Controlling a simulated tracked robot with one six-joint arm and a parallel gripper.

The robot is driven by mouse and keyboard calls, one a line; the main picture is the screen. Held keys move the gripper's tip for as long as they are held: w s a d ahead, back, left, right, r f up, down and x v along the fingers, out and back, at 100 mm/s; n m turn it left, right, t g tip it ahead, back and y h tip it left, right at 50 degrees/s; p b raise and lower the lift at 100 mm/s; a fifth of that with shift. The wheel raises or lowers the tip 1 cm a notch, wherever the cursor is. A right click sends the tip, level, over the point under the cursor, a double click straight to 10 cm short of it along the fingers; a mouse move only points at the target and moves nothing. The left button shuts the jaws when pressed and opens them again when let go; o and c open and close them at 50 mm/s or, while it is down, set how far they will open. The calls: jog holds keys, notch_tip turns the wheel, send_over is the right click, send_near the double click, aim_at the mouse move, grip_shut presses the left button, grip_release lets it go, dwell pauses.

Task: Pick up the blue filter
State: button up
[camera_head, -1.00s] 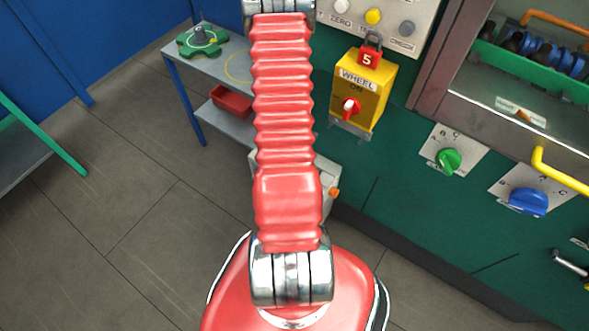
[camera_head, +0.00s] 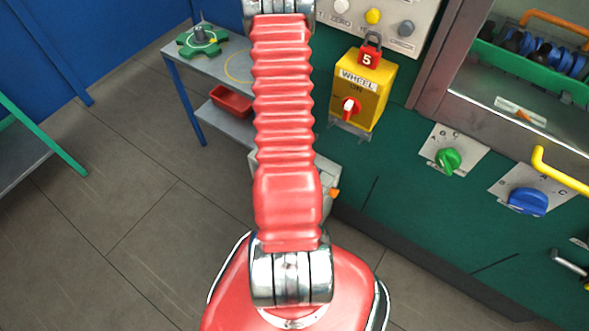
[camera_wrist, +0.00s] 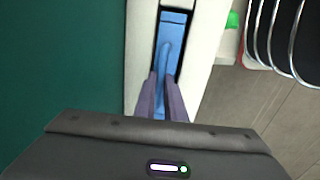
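The blue filter (camera_wrist: 172,35) sits in a dark slot of a white housing (camera_wrist: 206,45) in the wrist view. A raised lighter ridge runs along the filter's face. My gripper (camera_wrist: 163,80) reaches over its near part, with one purple-grey finger on each side of the ridge. A narrow gap with blue showing lies between the fingers; I see no clear contact. The fingers and my wrist cover the near end of the filter. In the head view my red arm hides my gripper, and I cannot make out the filter there.
A pale box (camera_head: 327,187) with an orange knob is partly behind my arm. A low table (camera_head: 228,62) with a red tray (camera_head: 231,100) stands left of it. The green cabinet carries a yellow switch box (camera_head: 362,88), a green knob (camera_head: 447,160) and a blue knob (camera_head: 528,201).

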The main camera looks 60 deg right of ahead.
grip_shut()
jog(key=shift+r, duration=0.15)
notch_tip(320, 180, up, 17)
jog(key=w+a, duration=0.2)
jog(key=a, duration=1.5)
jog(key=shift+w+a+r, duration=0.35)
jog(key=shift+w+a, duration=0.05)
dwell(1.0)
